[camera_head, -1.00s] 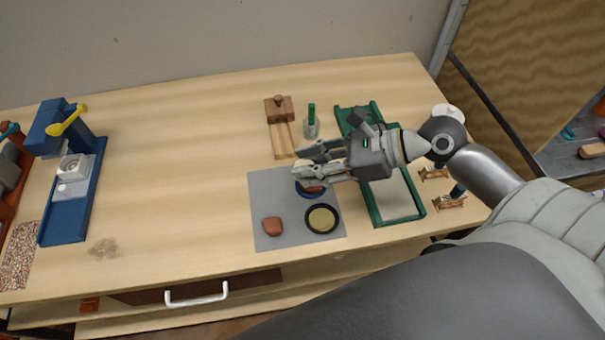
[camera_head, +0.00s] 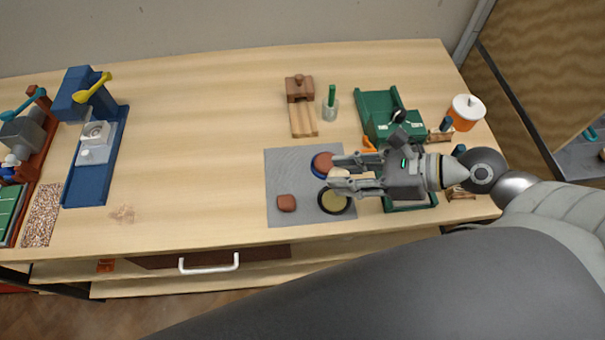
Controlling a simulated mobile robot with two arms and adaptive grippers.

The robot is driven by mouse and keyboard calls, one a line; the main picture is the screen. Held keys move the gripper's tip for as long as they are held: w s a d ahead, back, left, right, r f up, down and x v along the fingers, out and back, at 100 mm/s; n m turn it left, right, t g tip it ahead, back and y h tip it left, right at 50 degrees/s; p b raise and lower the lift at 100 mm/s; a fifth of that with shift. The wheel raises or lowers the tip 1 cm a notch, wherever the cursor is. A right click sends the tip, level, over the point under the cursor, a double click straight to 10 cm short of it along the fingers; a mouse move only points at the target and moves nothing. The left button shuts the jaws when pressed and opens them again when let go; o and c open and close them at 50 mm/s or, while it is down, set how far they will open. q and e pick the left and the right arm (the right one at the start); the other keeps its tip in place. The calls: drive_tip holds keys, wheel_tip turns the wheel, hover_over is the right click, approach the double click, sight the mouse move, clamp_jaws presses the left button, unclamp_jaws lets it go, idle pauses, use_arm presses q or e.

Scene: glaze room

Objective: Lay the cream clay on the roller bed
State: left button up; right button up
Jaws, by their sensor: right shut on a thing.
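My right gripper (camera_head: 335,172) reaches in from the right, over the grey mat, between a blue-rimmed dish with red-brown content (camera_head: 322,162) and a black-rimmed dish with cream content (camera_head: 334,203). Its fingers are closed around a small pale piece, which looks like the cream clay (camera_head: 339,173); the fingers hide most of it. The green roller bed (camera_head: 374,101) stands right of the mat, and my gripper and wrist cover its middle. A brown clay lump (camera_head: 287,203) lies on the grey mat (camera_head: 283,163). My left gripper is not in view.
A wooden block tool (camera_head: 299,90) and a glass with a green stick (camera_head: 331,104) stand behind the mat. An orange pot with a white lid (camera_head: 466,112) is at the back right. A blue press (camera_head: 94,145) stands at left. The table's middle left is clear.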

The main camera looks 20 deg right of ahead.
drive_tip(key=w+a+f, duration=0.2)
drive_tip(key=w+a, duration=0.1)
drive_tip(key=w, duration=0.2)
hover_over(301, 184)
drive_tip(key=s, duration=0.1)
drive_tip(key=f, duration=0.4)
drive_tip(key=shift+s+d+f, duration=0.1)
drive_tip(key=shift+d+f, duration=0.2)
drive_tip(key=shift+d, duration=0.1)
drive_tip(key=shift+w+a+f, duration=0.2)
drive_tip(key=shift+w+f, duration=0.15)
drive_tip(key=shift+f, duration=0.2)
drive_tip(key=shift+w+a+f, duration=0.1)
drive_tip(key=shift+w+f, duration=0.05)
drive_tip(key=shift+f, duration=0.8)
drive_tip(key=shift+w+a+f, duration=0.1)
drive_tip(key=shift+f, duration=0.85)
drive_tip(key=shift+f, duration=0.1)
drive_tip(key=o, duration=1)
